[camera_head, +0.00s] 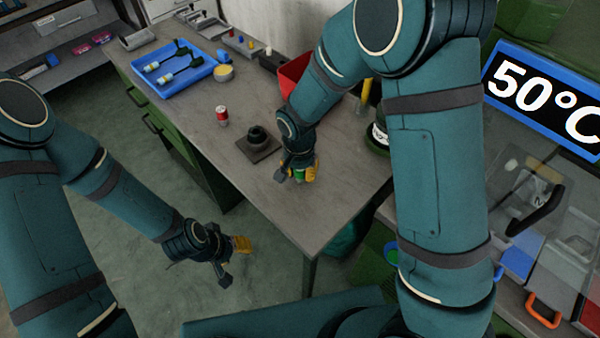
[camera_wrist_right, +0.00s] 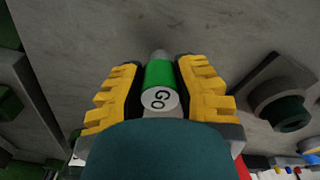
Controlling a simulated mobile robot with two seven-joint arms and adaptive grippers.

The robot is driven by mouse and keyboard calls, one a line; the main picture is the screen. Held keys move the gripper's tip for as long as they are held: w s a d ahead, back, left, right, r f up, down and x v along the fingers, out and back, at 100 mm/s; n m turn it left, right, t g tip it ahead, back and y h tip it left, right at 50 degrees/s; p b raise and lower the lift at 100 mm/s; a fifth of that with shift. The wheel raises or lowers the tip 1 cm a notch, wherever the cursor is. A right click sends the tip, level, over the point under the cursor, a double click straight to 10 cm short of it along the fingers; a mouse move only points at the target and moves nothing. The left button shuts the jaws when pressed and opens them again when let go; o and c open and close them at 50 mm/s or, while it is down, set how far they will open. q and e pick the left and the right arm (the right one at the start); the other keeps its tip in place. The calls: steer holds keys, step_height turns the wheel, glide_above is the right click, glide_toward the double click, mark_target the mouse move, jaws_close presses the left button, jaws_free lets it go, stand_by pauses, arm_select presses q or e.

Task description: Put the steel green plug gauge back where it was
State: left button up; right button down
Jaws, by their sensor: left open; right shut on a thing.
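The plug gauge (camera_wrist_right: 160,76) has a green band, a steel tip and a pale round end marked "Go" in the right wrist view. My right gripper (camera_wrist_right: 159,85) is shut on it, with a yellow finger on each side. In the head view the right gripper (camera_head: 301,172) is low over the front of the grey table, and a bit of the gauge's green (camera_head: 299,174) shows between the fingers. I cannot tell whether the gauge touches the table. My left gripper (camera_head: 235,258) is open and empty, off the table's left edge above the floor.
A dark square base with a round socket (camera_head: 258,142) stands left of the right gripper. A red can (camera_head: 222,116) stands beyond it. The table's front corner is clear.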

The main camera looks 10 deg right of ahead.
steer(key=shift+w+f, duration=0.1)
steer(key=shift+f, duration=0.3)
steer(key=shift+f, duration=0.15)
steer(key=c, duration=0.8)
jaws_free()
steer(key=shift+c, duration=0.2)
steer(key=shift+r, duration=0.3)
steer(key=r+p, duration=0.1)
steer(key=r, duration=0.7)
steer(key=r+p, duration=0.1)
steer(key=r, duration=0.2)
steer(key=shift+s+a+r+p, duration=0.2)
steer(key=shift+s+r+p, duration=0.1)
steer(key=shift+r, duration=0.1)
